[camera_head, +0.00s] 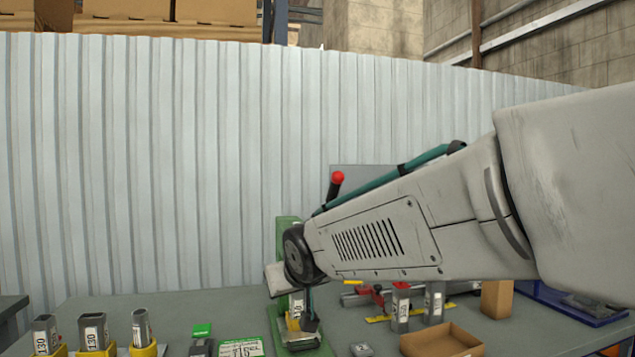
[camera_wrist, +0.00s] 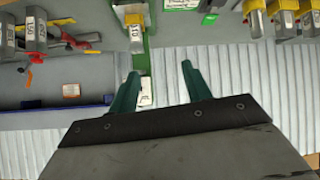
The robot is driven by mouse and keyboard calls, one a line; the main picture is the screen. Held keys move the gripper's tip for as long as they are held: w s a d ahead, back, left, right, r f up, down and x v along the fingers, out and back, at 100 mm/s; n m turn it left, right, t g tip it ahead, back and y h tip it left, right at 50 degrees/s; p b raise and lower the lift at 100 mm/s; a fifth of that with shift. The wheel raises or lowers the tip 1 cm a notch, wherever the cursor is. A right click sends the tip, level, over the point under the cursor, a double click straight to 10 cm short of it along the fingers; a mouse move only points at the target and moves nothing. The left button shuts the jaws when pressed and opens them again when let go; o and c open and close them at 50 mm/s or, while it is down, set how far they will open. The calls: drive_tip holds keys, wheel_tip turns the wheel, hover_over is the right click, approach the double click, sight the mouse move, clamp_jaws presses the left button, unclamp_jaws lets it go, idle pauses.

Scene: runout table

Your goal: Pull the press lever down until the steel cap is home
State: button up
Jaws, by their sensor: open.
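The green press (camera_head: 285,232) stands on the bench, partly hidden behind my arm. Its lever (camera_head: 334,190), dark with a red ball knob, sticks up above my arm, tilted slightly; its lower part is hidden. A labelled steel tube (camera_head: 297,303) with yellow at its foot stands in the press, and in the wrist view (camera_wrist: 135,38). I cannot make out the steel cap. My gripper's two teal fingers (camera_wrist: 160,88) are spread in the wrist view, with nothing clearly held between them. The green column (camera_wrist: 146,52) shows beyond them. In the head view my wrist hides most of the gripper.
Labelled tubes in yellow holders (camera_head: 94,333) stand at left. A cardboard tray (camera_head: 442,341), more tubes (camera_head: 401,308) and a blue tray (camera_head: 560,303) lie at right. A green-labelled card (camera_head: 242,347) lies left of the press. A corrugated wall (camera_head: 150,160) is behind.

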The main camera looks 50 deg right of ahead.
sight(334, 181)
drive_tip(key=w+d+r+t+h, duration=0.1)
drive_tip(key=d+r+t, duration=0.2)
drive_tip(key=d+r, duration=0.2)
drive_tip(key=w+d+r+t+h, duration=0.1)
drive_tip(key=d+r+t, duration=0.3)
drive_tip(key=d, duration=0.4)
drive_tip(key=w+d+r+n+t+h, duration=0.1)
drive_tip(key=d+r+t, duration=0.3)
drive_tip(key=d+r, duration=0.2)
drive_tip(key=shift+d+r+h, duration=0.2)
drive_tip(key=shift+d+h, duration=0.1)
drive_tip(key=shift+d, duration=0.35)
drive_tip(key=shift+s+d+r+t, duration=0.15)
drive_tip(key=shift+s+r+t, duration=0.1)
drive_tip(key=shift+t, duration=0.15)
drive_tip(key=shift+w+d+r+n, duration=0.1)
drive_tip(key=shift+w+r+n, duration=0.1)
drive_tip(key=shift+n, duration=0.1)
drive_tip(key=x, duration=0.7)
drive_tip(key=shift+w+r, duration=0.1)
drive_tip(key=shift+w, duration=0.05)
clamp_jaws()
